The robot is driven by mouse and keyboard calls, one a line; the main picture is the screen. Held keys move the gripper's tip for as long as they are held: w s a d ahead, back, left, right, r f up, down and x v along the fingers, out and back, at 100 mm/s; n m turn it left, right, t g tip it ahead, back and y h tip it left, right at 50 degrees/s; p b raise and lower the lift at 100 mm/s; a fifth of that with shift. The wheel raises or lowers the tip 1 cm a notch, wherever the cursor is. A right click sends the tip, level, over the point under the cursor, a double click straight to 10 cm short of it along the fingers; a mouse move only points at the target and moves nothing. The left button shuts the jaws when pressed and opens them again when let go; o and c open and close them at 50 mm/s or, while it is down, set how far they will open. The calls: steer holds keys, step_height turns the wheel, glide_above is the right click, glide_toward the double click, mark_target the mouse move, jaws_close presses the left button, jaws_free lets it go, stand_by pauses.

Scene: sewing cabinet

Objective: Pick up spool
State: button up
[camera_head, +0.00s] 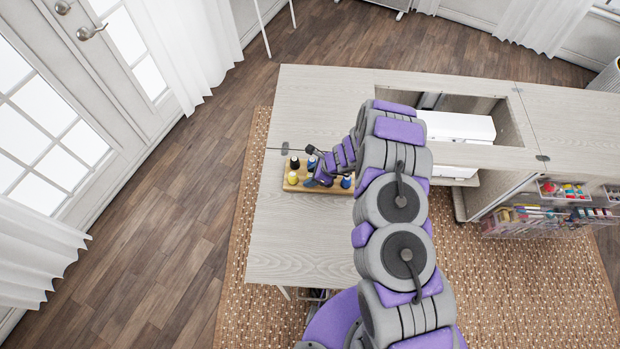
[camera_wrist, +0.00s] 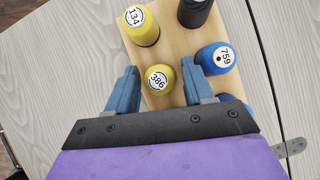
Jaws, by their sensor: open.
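A wooden spool holder (camera_wrist: 177,50) stands on the pale wooden cabinet top and also shows in the head view (camera_head: 303,187). It bears several upright spools. In the wrist view, a yellow spool marked 386 (camera_wrist: 158,80) lies between the two blue fingers of my gripper (camera_wrist: 160,70), which is open. I cannot tell whether the fingers touch it. A yellow spool marked 134 (camera_wrist: 141,26), a black spool (camera_wrist: 194,11) and a blue spool marked 759 (camera_wrist: 216,58) stand beyond. Another blue spool (camera_wrist: 229,99) is partly hidden behind the gripper's mount.
The cabinet top (camera_head: 290,232) is clear around the holder. A recessed opening with a white sewing machine (camera_head: 458,127) lies to the right. Racks of colourful supplies (camera_head: 545,215) hang at the right. A metal hinge (camera_wrist: 291,147) is near the holder.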

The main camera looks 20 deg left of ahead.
steer(key=shift+a+f, duration=0.3)
steer(key=shift+f, duration=0.25)
steer(key=shift+d, duration=0.15)
steer(key=shift+r, duration=0.1)
steer(key=shift+c, duration=1)
steer(key=c, duration=0.6)
steer(key=shift+r, duration=4.95)
